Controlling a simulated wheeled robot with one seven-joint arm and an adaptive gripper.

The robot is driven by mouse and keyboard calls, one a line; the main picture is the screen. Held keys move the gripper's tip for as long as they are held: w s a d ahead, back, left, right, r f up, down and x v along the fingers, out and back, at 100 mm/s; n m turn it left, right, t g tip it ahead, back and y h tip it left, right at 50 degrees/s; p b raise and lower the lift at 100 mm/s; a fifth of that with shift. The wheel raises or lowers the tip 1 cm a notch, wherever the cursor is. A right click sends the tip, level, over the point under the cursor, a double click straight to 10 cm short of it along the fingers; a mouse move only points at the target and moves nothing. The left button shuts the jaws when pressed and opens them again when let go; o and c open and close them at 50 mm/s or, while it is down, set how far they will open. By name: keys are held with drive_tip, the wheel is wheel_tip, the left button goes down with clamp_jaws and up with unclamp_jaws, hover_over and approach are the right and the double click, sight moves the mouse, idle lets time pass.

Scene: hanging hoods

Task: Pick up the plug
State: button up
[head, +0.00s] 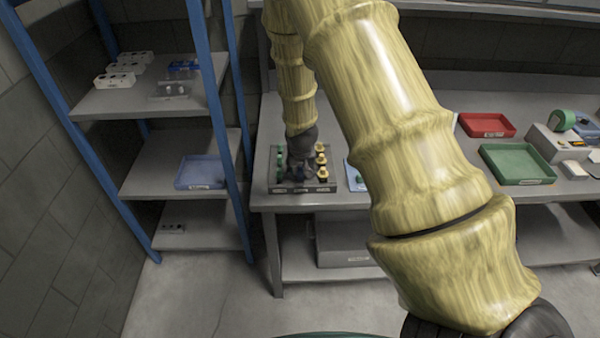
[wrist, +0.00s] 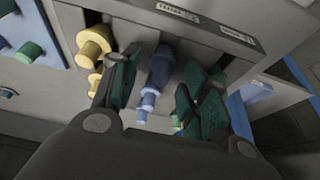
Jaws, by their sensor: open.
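A blue plug (wrist: 159,70) stands in the labelled rack (wrist: 200,38) and shows between the fingers of my gripper (wrist: 158,82) in the wrist view. My gripper is open, one dark green finger pad on each side of the plug. I cannot tell whether either pad touches it. Yellow plugs (wrist: 95,45) stand left of the left finger. A green plug is mostly hidden behind the right finger. In the head view my gripper (head: 301,165) is low over the rack (head: 318,189), between green plugs (head: 280,163) and yellow plugs (head: 321,160).
The rack sits at the left end of the grey bench. A light blue tray (head: 355,178) is close on its right, partly behind my arm. A red tray (head: 487,125) and a green tray (head: 517,165) are farther right. A blue-posted shelf (head: 150,98) stands left.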

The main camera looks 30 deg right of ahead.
drive_tip(key=shift+w+d+f, duration=0.1)
drive_tip(key=shift+w+f, duration=0.05)
drive_tip(key=shift+f, duration=0.25)
drive_tip(key=c, duration=0.7)
drive_tip(key=shift+r, duration=0.1)
